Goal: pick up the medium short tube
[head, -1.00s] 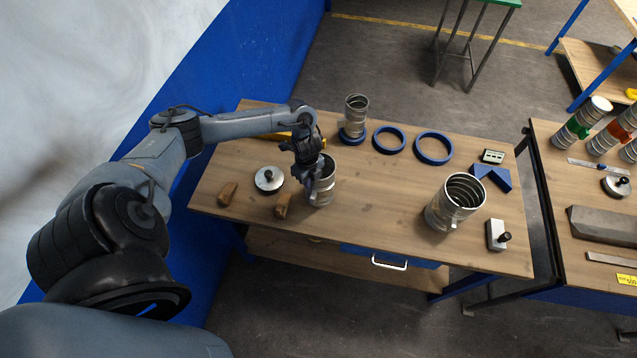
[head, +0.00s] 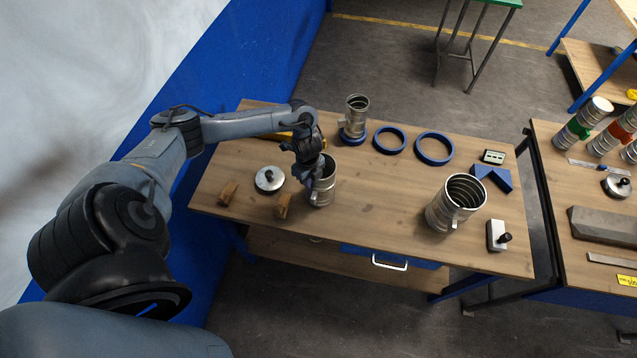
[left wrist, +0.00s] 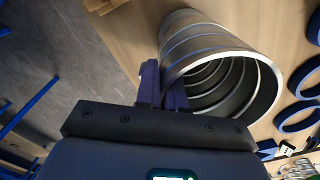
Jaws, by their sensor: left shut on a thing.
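The medium short tube (head: 327,187) is a silver spiral duct piece standing on the wooden table, left of the table's middle. My left gripper (head: 314,184) is at the tube's left side, shut on its wall. In the left wrist view the tube (left wrist: 196,38) shows its ribbed inside and open rim, with the fingers (left wrist: 163,88) at its near edge. Whether the tube is clear of the table I cannot tell. My right gripper is not in view.
A smaller tube (head: 356,107) stands in a blue ring behind; two empty blue rings (head: 389,140) (head: 434,148) lie beside it. A larger tube (head: 455,202) stands right. Wooden blocks (head: 228,193) and a round metal disc (head: 269,179) lie left. The table's front middle is clear.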

